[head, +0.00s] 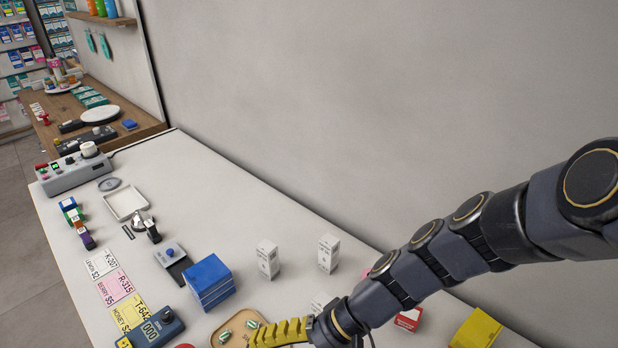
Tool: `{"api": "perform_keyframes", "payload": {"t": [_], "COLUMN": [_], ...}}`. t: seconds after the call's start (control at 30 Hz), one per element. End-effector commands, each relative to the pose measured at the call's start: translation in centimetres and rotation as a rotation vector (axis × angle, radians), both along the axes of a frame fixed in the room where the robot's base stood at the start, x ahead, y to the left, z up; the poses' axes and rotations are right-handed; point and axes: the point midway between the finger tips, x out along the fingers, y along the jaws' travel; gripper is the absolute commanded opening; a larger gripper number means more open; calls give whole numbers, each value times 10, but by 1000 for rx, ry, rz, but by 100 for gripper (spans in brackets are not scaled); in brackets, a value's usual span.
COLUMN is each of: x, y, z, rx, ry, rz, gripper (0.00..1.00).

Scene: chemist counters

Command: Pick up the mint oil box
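No box can be read as mint oil; the labels on the boxes are too small. Two upright white boxes with dark print stand on the counter, a left white box (267,259) and a right white box (328,254). A third white box (318,301) shows partly behind my arm. My gripper (256,338) reaches in from the right at the bottom edge, its yellow ribbed finger lying over a tan tray (223,324) in the picture. It is in front of and below the white boxes. The view does not show the gap between its fingers.
The tray holds green-and-white packets (225,337). Left of it are a blue stack (209,281), a counter device (157,328) and label cards (116,287). A red-and-white box (409,318) and a yellow box (477,328) sit right of my arm. A wall runs behind the counter.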

Motion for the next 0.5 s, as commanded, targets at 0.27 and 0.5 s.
{"api": "perform_keyframes", "payload": {"t": [0.27, 0.5], "x": [92, 152], "y": [-1, -54], "z": [-28, -93], "rx": [349, 511], "ry": [209, 449], "rz": [-516, -1027], "gripper": [73, 73]}}
